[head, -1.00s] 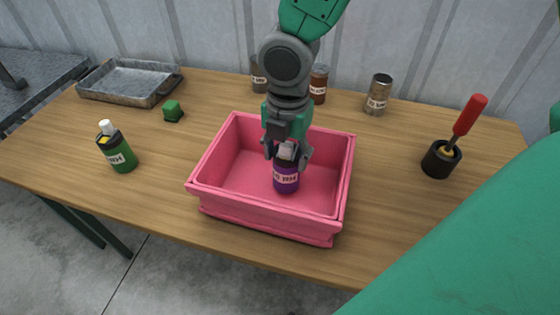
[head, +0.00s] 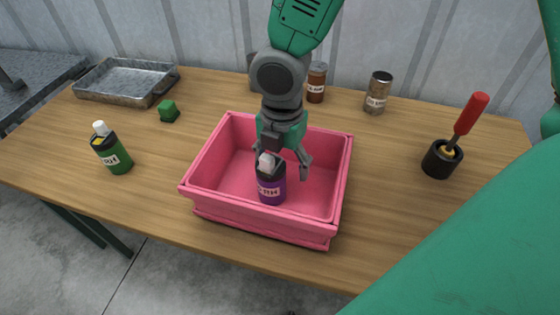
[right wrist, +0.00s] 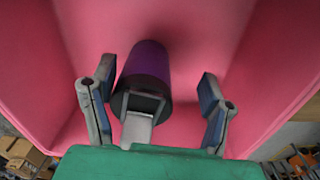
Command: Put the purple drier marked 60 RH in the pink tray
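The purple drier (head: 271,190), with a black shoulder and a pale cap, is inside the pink tray (head: 262,225) and stands nearly upright on its floor, as far as I can tell. Part of its label shows in the head view. My right gripper (head: 285,166) is over the tray, its fingers spread apart around the drier's top. The right wrist view shows the drier (right wrist: 149,62) between the open fingers, nearer the left one, with a gap to the right one. My left gripper is not in view.
A green bottle (head: 114,155) and a green block (head: 169,111) are left of the tray. A metal tray (head: 125,98) is at the back left. Brown (head: 316,85) and metallic (head: 377,95) canisters stand behind. A red-handled tool (head: 466,125) stands in a black holder (head: 441,160) at right.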

